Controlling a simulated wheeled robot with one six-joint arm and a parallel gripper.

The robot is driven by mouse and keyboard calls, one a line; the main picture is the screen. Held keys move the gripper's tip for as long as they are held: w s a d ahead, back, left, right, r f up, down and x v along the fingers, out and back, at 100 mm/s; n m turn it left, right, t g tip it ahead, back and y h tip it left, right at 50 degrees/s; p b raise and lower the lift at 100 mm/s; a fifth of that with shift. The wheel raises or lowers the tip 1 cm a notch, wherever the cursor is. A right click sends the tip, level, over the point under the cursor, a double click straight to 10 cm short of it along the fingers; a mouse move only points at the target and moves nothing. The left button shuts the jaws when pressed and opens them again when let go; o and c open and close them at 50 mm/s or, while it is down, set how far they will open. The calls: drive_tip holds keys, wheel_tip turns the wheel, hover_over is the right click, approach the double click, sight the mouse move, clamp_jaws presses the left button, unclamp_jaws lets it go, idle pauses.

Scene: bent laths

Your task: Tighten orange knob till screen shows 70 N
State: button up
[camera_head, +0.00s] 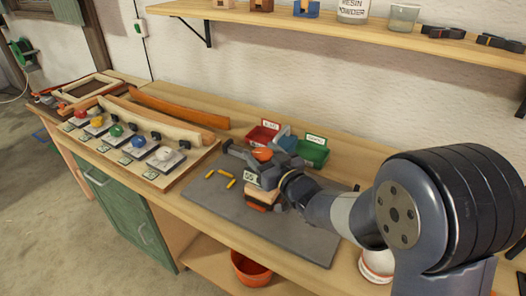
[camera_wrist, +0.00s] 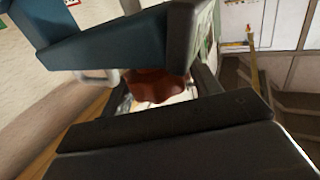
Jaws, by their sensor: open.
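The orange knob (camera_head: 262,154) sits on top of a small clamp over a stack of wood blocks (camera_head: 263,196) on the grey mat. In the wrist view the knob (camera_wrist: 157,85) shows red-orange between my two dark jaws, partly hidden by them. My gripper (camera_head: 271,148) is open, with its jaws on either side of the knob; it also shows close up in the wrist view (camera_wrist: 165,83). I cannot tell whether either jaw touches the knob. A small screen (camera_head: 249,176) faces out below the knob; its figure is too small to read.
A board at left holds red, yellow, green, blue and white knobs (camera_head: 116,130) beside bent laths (camera_head: 180,108). Red (camera_head: 262,135) and green (camera_head: 312,153) bins stand behind the clamp. Several yellow pieces (camera_head: 222,174) lie on the mat (camera_head: 215,198). A shelf (camera_head: 330,32) runs above.

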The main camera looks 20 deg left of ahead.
drive_tip(key=shift+c, duration=0.5)
drive_tip(key=c, duration=0.6)
drive_tip(key=shift+a+f+b, duration=0.1)
drive_tip(key=shift+b, duration=0.25)
drive_tip(key=shift+b, duration=0.45)
drive_tip(key=shift+f+m+t+h+b, duration=0.1)
drive_tip(key=shift+m+t+h+b, duration=0.4)
drive_tip(key=shift+b, duration=0.65)
drive_tip(key=m+t+h+b, duration=0.1)
drive_tip(key=t+b, duration=0.1)
drive_tip(key=b, duration=0.2)
drive_tip(key=shift+w+r+m+t+h+b, duration=0.1)
drive_tip(key=shift+r+m+t+h+b, duration=0.2)
drive_tip(key=shift+m+t+h+b, duration=0.55)
drive_tip(key=o, duration=0.7)
